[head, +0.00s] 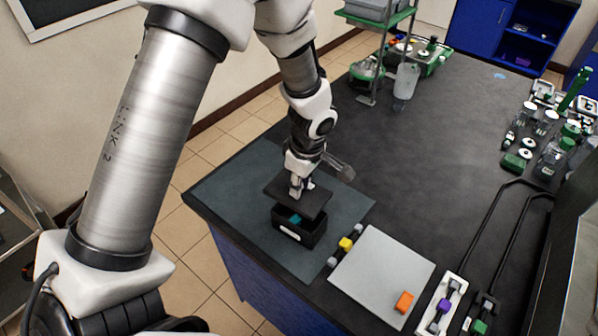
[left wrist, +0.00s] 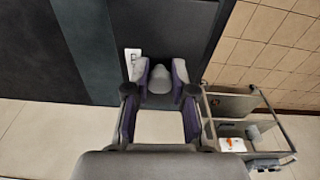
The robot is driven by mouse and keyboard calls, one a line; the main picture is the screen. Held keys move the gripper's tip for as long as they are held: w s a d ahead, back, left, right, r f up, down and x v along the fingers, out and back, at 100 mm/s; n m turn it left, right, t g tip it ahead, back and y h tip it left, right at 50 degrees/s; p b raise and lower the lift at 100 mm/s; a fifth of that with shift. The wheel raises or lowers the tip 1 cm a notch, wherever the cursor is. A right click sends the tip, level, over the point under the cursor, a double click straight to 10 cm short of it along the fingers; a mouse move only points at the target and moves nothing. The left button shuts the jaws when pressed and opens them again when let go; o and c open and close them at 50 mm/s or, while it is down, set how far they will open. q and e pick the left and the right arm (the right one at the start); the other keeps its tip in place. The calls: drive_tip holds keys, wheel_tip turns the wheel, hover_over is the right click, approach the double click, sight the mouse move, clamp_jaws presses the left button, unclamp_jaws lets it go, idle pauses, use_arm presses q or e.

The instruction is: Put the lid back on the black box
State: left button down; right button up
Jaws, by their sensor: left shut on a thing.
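The black box (head: 291,232) stands on the dark mat in the head view, with a white label on its front and something teal showing inside its opening. The lid (head: 317,203), a flat dark plate, is just above and slightly behind the box, with a gap at the front. My left gripper (head: 297,187) is shut on the lid from above. In the left wrist view my left gripper (left wrist: 161,80) has its fingers around a grey knob. The lid's far side hides the back of the box. My right gripper is not in view.
The dark mat (head: 232,200) lies at the table corner. A wire rack and glassware stand further back.

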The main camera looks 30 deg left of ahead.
sight(303, 196)
use_arm(q)
drive_tip(key=shift+s+d+f+b, duration=0.45)
drive_tip(key=shift+s+f+b, duration=0.15)
drive_tip(key=shift+f+b, duration=0.15)
drive_tip(key=f+b, duration=0.1)
drive_tip(key=f, duration=0.1)
drive_tip(key=f+b, duration=0.1)
drive_tip(key=f, duration=0.1)
drive_tip(key=shift+w+a+b, duration=0.25)
drive_tip(key=shift+b, duration=0.1)
drive_tip(key=shift+w+a+f, duration=0.2)
drive_tip(key=shift+w+f, duration=0.05)
drive_tip(key=shift+w, duration=0.05)
drive_tip(key=shift+s+d+r, duration=0.2)
drive_tip(key=shift+d, duration=0.1)
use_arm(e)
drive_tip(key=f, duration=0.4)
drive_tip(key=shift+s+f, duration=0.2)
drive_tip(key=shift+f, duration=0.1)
use_arm(q)
drive_tip(key=shift+w+f+b, duration=0.1)
drive_tip(key=shift+b, duration=0.3)
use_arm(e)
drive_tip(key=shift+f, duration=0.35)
